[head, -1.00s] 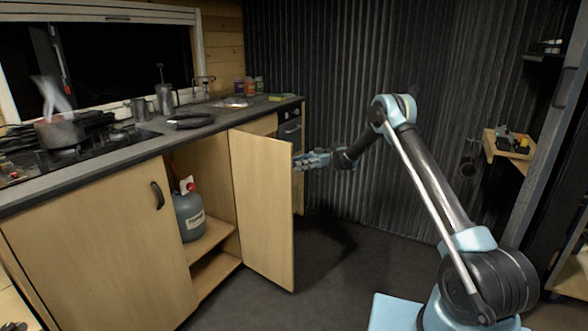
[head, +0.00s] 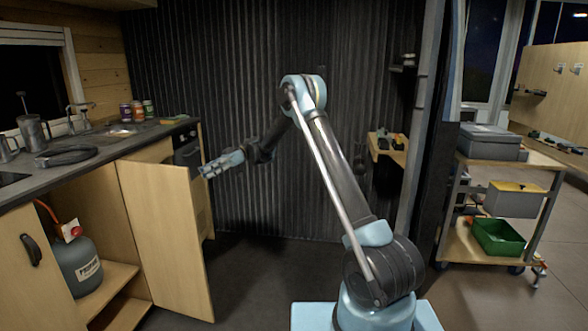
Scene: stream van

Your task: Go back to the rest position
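My gripper (head: 208,171) is light blue, at the end of my dark arm, which reaches left from its raised elbow. Its fingertips point left, close to the upper right edge of the open cabinet door (head: 165,235). I cannot tell whether they touch the door. The fingers are small and seen from the side, so their opening is unclear. No held object shows.
The counter (head: 105,148) runs along the left, with a sink, jars and metal jugs. A gas bottle (head: 80,265) stands in the open cabinet. Dark floor (head: 260,275) is clear between the door and my base. A trolley (head: 480,240) with boxes stands right.

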